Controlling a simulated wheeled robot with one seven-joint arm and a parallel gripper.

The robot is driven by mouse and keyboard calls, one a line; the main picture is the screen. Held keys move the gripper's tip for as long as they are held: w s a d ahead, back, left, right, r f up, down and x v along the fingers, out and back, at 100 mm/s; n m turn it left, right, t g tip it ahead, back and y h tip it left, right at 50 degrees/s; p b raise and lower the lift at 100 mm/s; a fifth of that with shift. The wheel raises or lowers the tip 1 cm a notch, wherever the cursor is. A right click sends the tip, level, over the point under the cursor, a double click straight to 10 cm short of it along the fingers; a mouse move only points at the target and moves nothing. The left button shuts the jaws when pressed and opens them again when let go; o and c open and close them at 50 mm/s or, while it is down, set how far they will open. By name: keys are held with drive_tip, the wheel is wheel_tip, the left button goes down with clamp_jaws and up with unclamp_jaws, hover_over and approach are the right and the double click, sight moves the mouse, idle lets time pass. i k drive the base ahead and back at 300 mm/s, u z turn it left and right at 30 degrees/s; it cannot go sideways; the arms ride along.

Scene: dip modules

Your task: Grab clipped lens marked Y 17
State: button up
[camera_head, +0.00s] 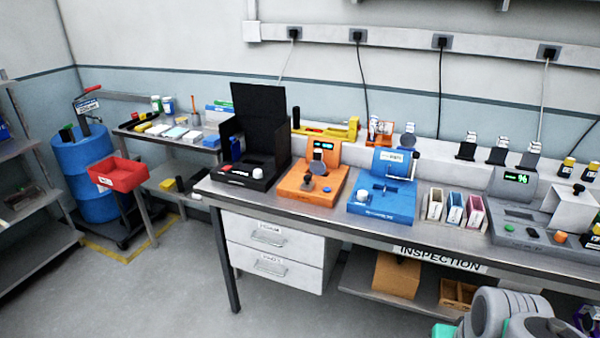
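No marking Y 17 is readable in the head view, so I cannot tell which thing is the clipped lens. Several small dark clip-like holders with white labels stand along the back of the inspection bench, such as the left one (467,149), the middle one (498,152) and the right one (529,154). A grey round disc (408,138) stands upright behind the blue device (383,203). Another dark disc (317,167) is on the orange device (312,184). Part of my arm shows at the lower right; my gripper is not in view.
The inspection bench (330,217) also carries a black open-box device (258,125), small coloured bins (455,208) and a grey device with a green display (517,178). A red bin (117,173) and blue drum (97,210) stand left. The floor (170,295) ahead is clear.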

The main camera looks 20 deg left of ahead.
sight(318, 166)
drive_tip(key=u, duration=0.3)
drive_tip(key=k, duration=0.45)
drive_tip(key=u, duration=1.55)
drive_tip(key=i, duration=0.85)
drive_tip(key=u, duration=0.55)
drive_tip(key=i, duration=0.85)
drive_tip(key=z, duration=0.7)
drive_tip(key=i, duration=0.7)
drive_tip(key=z, duration=1.2)
drive_tip(key=i, duration=0.75)
drive_tip(key=z, duration=0.1)
